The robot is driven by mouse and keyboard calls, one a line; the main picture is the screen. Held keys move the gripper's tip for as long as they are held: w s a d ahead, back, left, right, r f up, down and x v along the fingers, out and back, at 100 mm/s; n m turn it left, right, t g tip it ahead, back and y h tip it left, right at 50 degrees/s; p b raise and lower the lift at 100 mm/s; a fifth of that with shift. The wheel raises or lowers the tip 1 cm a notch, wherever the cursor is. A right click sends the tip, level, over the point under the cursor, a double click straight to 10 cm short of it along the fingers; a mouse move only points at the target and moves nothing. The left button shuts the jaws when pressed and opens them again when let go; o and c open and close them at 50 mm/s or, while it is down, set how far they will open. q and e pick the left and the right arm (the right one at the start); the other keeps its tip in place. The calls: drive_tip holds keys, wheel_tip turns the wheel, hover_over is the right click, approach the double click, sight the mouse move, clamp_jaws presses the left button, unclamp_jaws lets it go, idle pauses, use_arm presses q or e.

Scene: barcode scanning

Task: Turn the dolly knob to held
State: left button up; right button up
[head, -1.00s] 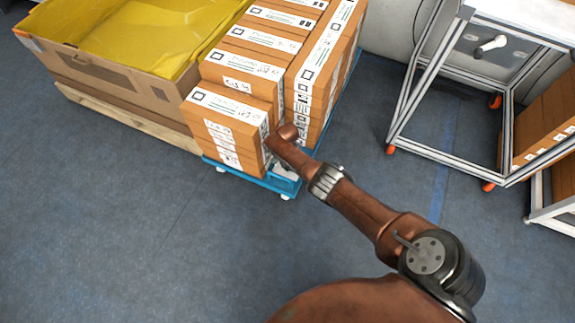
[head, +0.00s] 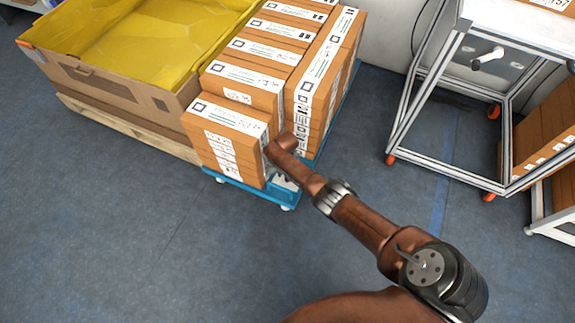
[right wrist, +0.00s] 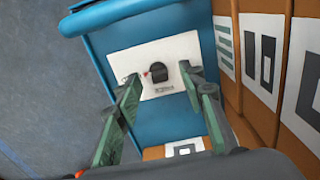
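The dolly knob (right wrist: 159,72) is a small black piece on a white plate (right wrist: 128,62), with a red mark to its left. The plate sits on the blue dolly (right wrist: 98,20), which also shows in the head view (head: 240,187). My right gripper (right wrist: 165,88) is open in the right wrist view, its two green-grey fingers apart on either side of the knob, seemingly not touching it. In the head view my right arm reaches to the dolly's front corner, hiding the gripper and the knob. My left gripper is in neither view.
Brown labelled boxes (head: 222,152) are stacked on the dolly close beside my right wrist. A yellow-lined carton (head: 120,88) on a wooden pallet stands at left. A metal-framed cart (head: 412,105) stands at right. The floor in front is clear.

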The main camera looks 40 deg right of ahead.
wheel_tip(320, 180, up, 11)
drive_tip(key=shift+d+f, duration=0.2)
drive_tip(key=shift+d, duration=0.05)
drive_tip(key=shift+s, duration=0.15)
idle(0.5)
